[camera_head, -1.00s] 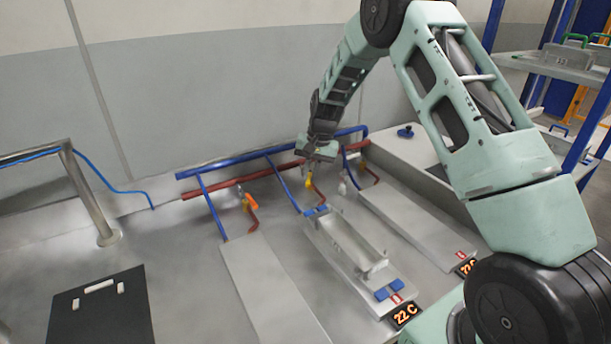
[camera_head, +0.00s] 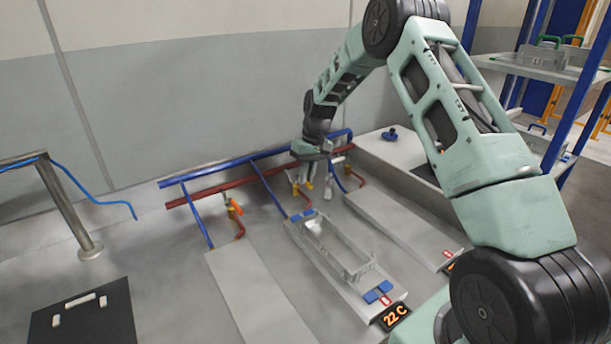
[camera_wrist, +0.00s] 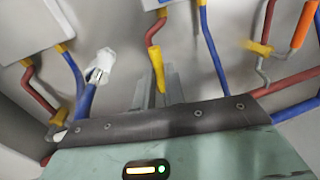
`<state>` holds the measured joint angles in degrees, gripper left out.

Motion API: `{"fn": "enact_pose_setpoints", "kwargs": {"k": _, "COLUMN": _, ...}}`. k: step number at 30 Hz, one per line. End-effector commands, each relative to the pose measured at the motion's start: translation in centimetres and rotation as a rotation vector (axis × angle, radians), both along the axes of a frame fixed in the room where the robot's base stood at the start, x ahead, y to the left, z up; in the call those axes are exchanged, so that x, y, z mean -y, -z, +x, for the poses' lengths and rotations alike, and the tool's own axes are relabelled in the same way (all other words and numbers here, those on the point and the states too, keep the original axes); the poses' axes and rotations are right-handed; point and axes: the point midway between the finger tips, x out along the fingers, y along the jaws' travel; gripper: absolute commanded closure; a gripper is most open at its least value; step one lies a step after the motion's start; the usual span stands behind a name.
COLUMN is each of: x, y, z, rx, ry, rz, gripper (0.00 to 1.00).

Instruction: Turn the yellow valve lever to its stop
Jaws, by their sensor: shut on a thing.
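The yellow valve lever (camera_wrist: 157,70) stands in the middle of the wrist view, at the end of a red pipe with a yellow fitting. It shows small in the head view (camera_head: 309,184), partly hidden by my gripper. My gripper (camera_wrist: 159,88) points down at it, with its grey fingers on either side of the lever. The fingers are shut on the lever. In the head view my gripper (camera_head: 304,182) is low over the pipes, near the wall. The exact contact on the lever is hard to see.
An orange lever (camera_head: 235,207) is on the pipe to the left. Grey plates lie in front, the middle one carrying a metal tray (camera_head: 346,262). Blue shelving stands at right.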

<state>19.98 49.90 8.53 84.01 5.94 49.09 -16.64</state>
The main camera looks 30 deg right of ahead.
Motion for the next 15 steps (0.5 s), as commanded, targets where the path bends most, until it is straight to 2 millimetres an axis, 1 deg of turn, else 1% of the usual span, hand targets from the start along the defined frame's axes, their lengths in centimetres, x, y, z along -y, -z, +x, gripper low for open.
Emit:
{"fn": "enact_pose_setpoints", "kwargs": {"k": 13, "x": 0.10, "y": -0.13, "z": 0.11, "rx": 0.004, "ry": -0.008, "rz": -0.001, "gripper": 1.00}}
{"fn": "enact_pose_setpoints", "kwargs": {"k": 14, "x": 0.10, "y": -0.13, "z": 0.11, "rx": 0.004, "ry": -0.008, "rz": -0.001, "gripper": 0.83}}
{"fn": "enact_pose_setpoints", "kwargs": {"k": 15, "x": 0.10, "y": -0.13, "z": 0.11, "rx": 0.004, "ry": -0.008, "rz": -0.001, "gripper": 0.72}}
